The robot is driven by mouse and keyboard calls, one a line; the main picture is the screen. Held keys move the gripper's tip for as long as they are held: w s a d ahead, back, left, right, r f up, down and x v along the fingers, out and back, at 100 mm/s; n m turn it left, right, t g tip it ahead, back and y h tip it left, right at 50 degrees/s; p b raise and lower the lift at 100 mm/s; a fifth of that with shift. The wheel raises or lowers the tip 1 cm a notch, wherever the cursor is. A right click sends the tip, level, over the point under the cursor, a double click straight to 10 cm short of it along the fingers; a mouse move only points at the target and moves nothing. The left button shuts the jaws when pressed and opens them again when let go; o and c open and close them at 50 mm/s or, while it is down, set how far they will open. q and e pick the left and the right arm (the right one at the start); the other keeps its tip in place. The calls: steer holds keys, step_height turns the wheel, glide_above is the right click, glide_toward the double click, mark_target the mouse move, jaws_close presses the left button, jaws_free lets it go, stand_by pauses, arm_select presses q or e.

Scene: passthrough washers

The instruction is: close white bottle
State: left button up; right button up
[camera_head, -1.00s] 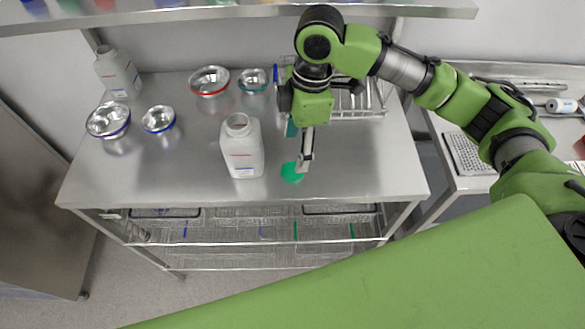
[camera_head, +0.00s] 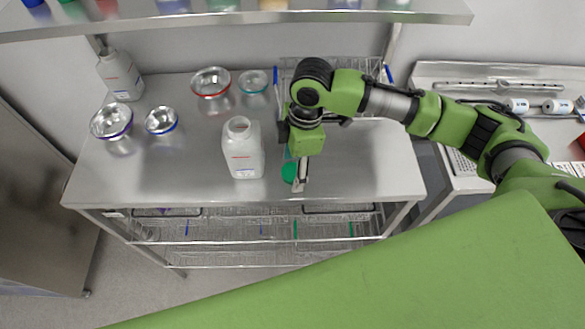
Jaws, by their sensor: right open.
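A white bottle (camera_head: 243,149) with an open neck stands upright on the steel table (camera_head: 200,185). A green cap (camera_head: 288,172) lies on the table to the right of the bottle. My right gripper (camera_head: 299,180) points down at the cap, with a finger beside its right edge. The gripper is open; its other finger is mostly hidden, and I cannot tell whether it touches the cap. My left gripper is not in view.
Several metal bowls (camera_head: 210,82) with coloured rims stand at the back left. Another white bottle (camera_head: 120,76) stands in the back left corner. A wire rack (camera_head: 340,72) is behind my right arm. The table's front middle is clear.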

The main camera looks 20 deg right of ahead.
mark_target(290, 172)
steer(key=shift+f, duration=0.1)
steer(key=c, duration=0.8)
steer(key=shift+r+b, duration=0.3)
steer(key=shift+r, duration=0.2)
step_height(290, 172, up, 2)
steer(key=shift+a+r+b, duration=0.1)
steer(key=shift+b, duration=0.45)
steer(key=s+a+r, duration=0.3)
steer(key=s+a+r+b, duration=0.1)
steer(key=s+a+r, duration=0.2)
steer(key=s, duration=0.1)
steer(key=s+a+r+b, duration=0.1)
steer(key=s+a+r, duration=0.2)
steer(key=r, duration=0.1)
steer(key=shift+s, duration=0.35)
